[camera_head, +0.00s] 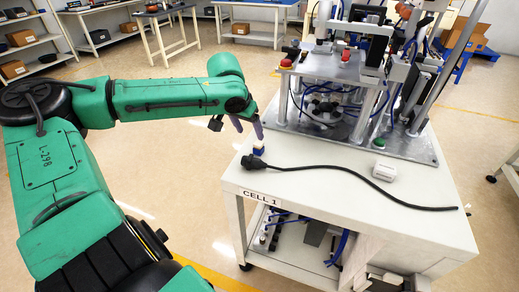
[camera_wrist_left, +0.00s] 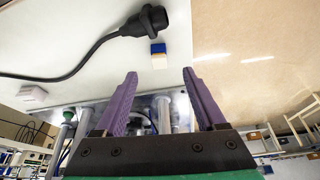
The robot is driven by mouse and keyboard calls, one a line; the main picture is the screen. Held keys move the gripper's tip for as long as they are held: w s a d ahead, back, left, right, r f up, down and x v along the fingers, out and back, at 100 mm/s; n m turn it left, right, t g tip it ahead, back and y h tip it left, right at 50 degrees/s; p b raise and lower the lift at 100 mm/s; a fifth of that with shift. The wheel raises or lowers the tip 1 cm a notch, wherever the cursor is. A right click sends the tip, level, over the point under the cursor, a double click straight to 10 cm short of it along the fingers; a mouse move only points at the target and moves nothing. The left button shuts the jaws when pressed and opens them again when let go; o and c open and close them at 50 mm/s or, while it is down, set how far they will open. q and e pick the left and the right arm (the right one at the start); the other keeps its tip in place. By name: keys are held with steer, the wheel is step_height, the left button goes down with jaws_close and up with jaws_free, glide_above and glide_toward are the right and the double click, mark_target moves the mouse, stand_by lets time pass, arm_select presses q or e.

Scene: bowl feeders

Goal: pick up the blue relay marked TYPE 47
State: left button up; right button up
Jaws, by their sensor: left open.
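The blue relay (camera_head: 258,151) sits near the left edge of the white CELL 1 table (camera_head: 330,205), beside the black plug. In the left wrist view the relay (camera_wrist_left: 158,48) shows a blue part and a cream part. Its marking is too small to read. My left gripper (camera_head: 249,129) is close above the relay in the head view. Its purple fingers are apart and empty. In the left wrist view the relay shows just beyond the gap between the fingertips (camera_wrist_left: 160,72). My right gripper is not in view.
A black plug and cable (camera_head: 340,172) lie on the table right by the relay. A small white box (camera_head: 383,172) lies further right. The feeder machine (camera_head: 345,95) fills the back of the table. The floor to the left is open.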

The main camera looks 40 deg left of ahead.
mark_target(257, 145)
arm_select(q)
steer(key=x, duration=0.5)
steer(key=shift+b, duration=0.4)
steer(key=x, duration=0.5)
steer(key=shift+w+b, duration=0.15)
steer(key=shift+b, duration=0.2)
steer(key=shift+w+d+f, duration=0.1)
steer(key=shift+w+f, duration=0.1)
steer(key=shift+r, duration=0.1)
steer(key=shift+s, duration=0.1)
jaws_close()
